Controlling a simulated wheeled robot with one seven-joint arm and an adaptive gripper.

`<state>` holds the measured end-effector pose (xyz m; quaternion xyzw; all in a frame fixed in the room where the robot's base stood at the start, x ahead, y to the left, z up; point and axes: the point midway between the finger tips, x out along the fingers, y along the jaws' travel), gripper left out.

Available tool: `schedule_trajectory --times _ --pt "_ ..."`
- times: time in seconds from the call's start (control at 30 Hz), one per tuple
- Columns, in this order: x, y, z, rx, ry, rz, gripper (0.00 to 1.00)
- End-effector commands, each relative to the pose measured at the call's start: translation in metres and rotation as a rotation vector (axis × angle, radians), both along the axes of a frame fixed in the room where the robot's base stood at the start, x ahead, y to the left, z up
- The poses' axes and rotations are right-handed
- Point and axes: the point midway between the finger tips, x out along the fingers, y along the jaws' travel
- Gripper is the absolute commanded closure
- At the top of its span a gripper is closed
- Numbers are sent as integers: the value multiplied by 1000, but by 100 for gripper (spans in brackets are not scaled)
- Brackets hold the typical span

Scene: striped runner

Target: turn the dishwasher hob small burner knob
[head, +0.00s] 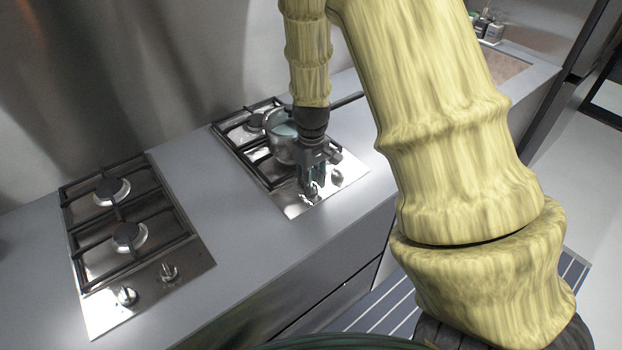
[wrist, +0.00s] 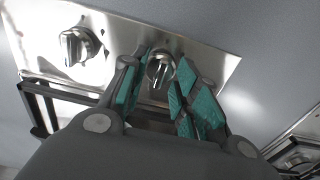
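The right hob (head: 292,209) has two metal knobs on its front panel. My gripper (head: 312,186) points down at the left knob (head: 311,194), which it partly covers. The right knob (head: 337,176) is beside it, clear of the fingers. In the wrist view, my gripper (wrist: 163,66) is open, with its teal-padded fingers on either side of one knob (wrist: 160,70); a gap shows, and I cannot tell whether either pad touches it. The other knob (wrist: 78,46) is to the left there. No marking shows which knob serves the small burner.
A pot (head: 283,140) with a dark handle stands on the right hob, close behind my gripper. A second hob (head: 100,318) with two knobs is at the left. Bare grey counter (head: 228,215) lies between the hobs. Small bottles (head: 488,27) stand at the back right.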

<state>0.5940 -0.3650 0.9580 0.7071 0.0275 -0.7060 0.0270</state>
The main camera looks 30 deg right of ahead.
Motion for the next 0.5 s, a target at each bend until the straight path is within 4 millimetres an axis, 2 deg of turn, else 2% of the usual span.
schedule_trajectory --times 0.17,0.3,0.33,0.5 --pt "0 0 0 0 0 0 71" --pt "0 0 0 0 0 0 97" --pt "0 0 0 0 0 0 100" --pt "0 0 0 0 0 0 100"
